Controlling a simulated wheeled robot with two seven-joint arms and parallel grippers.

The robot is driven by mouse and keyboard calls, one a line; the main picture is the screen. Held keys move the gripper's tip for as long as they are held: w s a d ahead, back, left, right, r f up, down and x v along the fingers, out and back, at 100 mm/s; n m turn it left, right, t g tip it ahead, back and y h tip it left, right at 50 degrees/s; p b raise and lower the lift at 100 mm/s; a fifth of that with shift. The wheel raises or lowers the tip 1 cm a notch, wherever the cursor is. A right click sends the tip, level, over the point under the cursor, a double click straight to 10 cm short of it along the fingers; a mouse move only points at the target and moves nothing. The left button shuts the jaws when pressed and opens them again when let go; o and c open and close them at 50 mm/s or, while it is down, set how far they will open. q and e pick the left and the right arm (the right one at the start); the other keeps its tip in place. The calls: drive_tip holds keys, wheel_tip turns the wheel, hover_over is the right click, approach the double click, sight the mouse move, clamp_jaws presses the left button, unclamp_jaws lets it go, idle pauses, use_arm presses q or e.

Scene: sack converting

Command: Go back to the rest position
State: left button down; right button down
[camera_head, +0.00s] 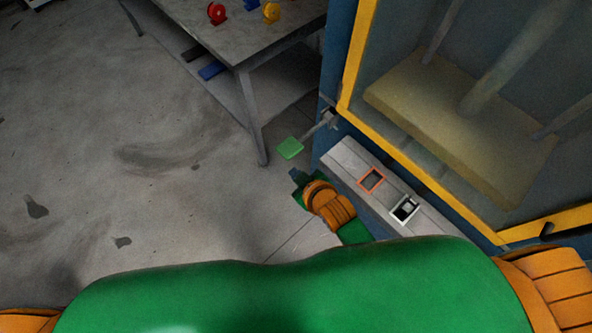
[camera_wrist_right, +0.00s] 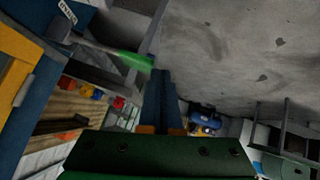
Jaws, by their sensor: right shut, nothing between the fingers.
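My right gripper (camera_head: 297,176) is low in front of the blue machine, just below a green paddle handle (camera_head: 289,148) on a grey lever. In the right wrist view its dark blue fingers (camera_wrist_right: 161,75) are together with nothing between them. The green handle (camera_wrist_right: 132,60) lies close to the fingertips there; whether they touch I cannot tell. My left gripper is not in the head view.
The blue machine (camera_head: 333,55) has a yellow-framed window (camera_head: 357,55). A grey ledge (camera_head: 345,158) bears an orange frame (camera_head: 372,180) and a white-framed switch (camera_head: 405,208). A table (camera_head: 250,45) holds coloured items at the back. The floor (camera_head: 120,150) at left is clear.

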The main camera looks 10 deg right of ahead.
drive_tip(key=shift+w, duration=0.1)
idle(0.6)
drive_tip(key=s+d+f+m+g+h, duration=0.1)
drive_tip(key=s+d+f+g, duration=0.2)
drive_tip(key=f, duration=0.4)
drive_tip(key=s+d+f+m+h, duration=0.1)
drive_tip(key=s+d+f, duration=0.2)
drive_tip(key=s+f, duration=0.3)
drive_tip(key=s+d+f+m+g, duration=0.1)
drive_tip(key=s+d+f, duration=0.2)
drive_tip(key=s, duration=0.3)
drive_tip(key=s+d+f+m+g+h, duration=0.1)
drive_tip(key=s+d+f+g, duration=0.1)
drive_tip(key=s, duration=0.4)
drive_tip(key=s+d+f+m+g, duration=0.2)
drive_tip(key=s+d+f, duration=0.2)
drive_tip(key=s, duration=0.3)
drive_tip(key=shift+f, duration=0.9)
